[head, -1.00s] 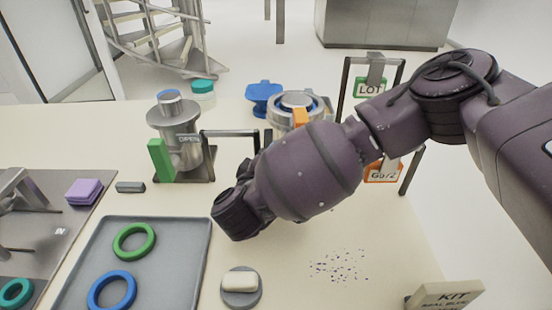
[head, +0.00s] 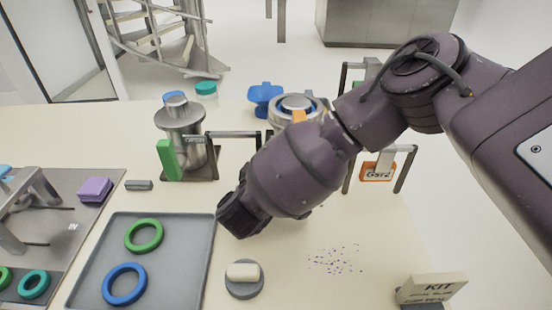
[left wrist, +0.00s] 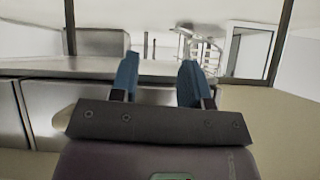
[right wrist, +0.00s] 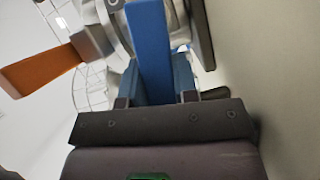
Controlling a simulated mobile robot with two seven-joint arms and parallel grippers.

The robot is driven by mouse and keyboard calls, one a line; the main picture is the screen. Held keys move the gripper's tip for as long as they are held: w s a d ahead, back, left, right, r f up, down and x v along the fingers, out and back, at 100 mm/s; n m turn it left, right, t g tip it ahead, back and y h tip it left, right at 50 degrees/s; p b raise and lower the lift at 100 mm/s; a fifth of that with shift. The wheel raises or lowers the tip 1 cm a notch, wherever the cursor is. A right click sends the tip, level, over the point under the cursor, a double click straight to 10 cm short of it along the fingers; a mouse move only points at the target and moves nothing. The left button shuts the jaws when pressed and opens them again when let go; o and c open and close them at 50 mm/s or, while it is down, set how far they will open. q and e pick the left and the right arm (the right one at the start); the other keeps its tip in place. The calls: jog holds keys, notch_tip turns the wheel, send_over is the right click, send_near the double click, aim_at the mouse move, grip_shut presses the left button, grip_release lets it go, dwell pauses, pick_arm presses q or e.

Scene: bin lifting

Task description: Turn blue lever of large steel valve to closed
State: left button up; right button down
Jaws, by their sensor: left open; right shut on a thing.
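A large steel valve (head: 297,103) stands at the back middle in the head view, with a blue ring on top and an orange lever (head: 299,116) at its front. My right arm covers its lower part. My right gripper (right wrist: 160,72) is hidden behind its own wrist in the head view. In the right wrist view it is shut on the bright blue lever (right wrist: 150,35), which runs up between its blue fingers, beside the steel body. The orange lever sticks out at the left there (right wrist: 42,68). My left gripper (left wrist: 157,75) is open and empty, outside the head view.
A grey tray (head: 185,265) with rings, a soap dish (head: 244,288) and a KIT box (head: 432,288) are nearer.

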pick_arm(q)
jog(key=shift+s+r, duration=0.1)
jog(key=shift+r, duration=0.15)
jog(key=shift+s+f, duration=0.2)
jog(key=shift+s, duration=0.05)
pick_arm(e)
jog(key=shift+f, duration=0.1)
jog(key=c, duration=0.9)
grip_release()
pick_arm(q)
jog(key=shift+r, duration=0.1)
